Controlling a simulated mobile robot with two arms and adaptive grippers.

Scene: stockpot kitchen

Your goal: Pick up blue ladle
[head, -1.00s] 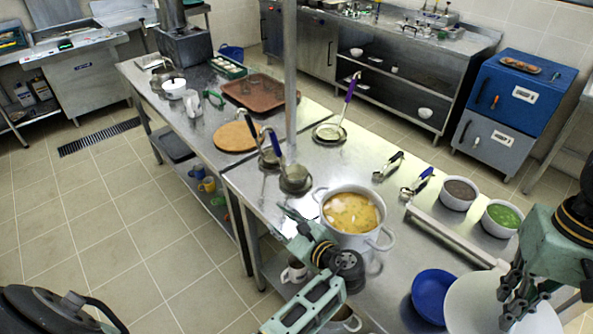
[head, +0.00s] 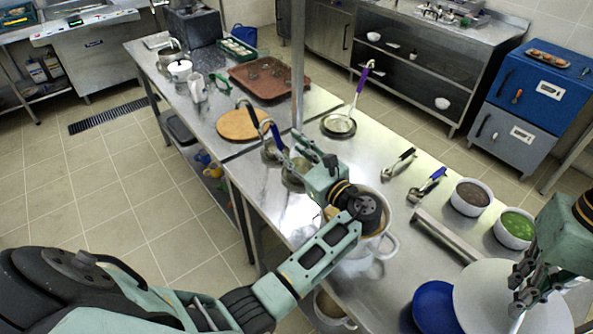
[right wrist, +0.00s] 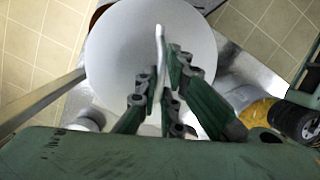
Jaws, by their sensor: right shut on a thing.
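The blue-handled ladle (head: 276,137) stands upright with its hooked handle on top, near the left side of the steel table. Its bowl (head: 293,172) is partly hidden by my left arm. My left gripper (head: 296,147) is just right of the handle. Its fingers look spread, and I see no clear contact.
My left arm covers much of the soup pot (head: 388,243). A black-handled ladle (head: 247,108) and a purple-handled ladle (head: 362,78) stand nearby. Bowls of dark (head: 471,195) and green food (head: 516,226) and a blue plate (head: 434,306) are at the right.

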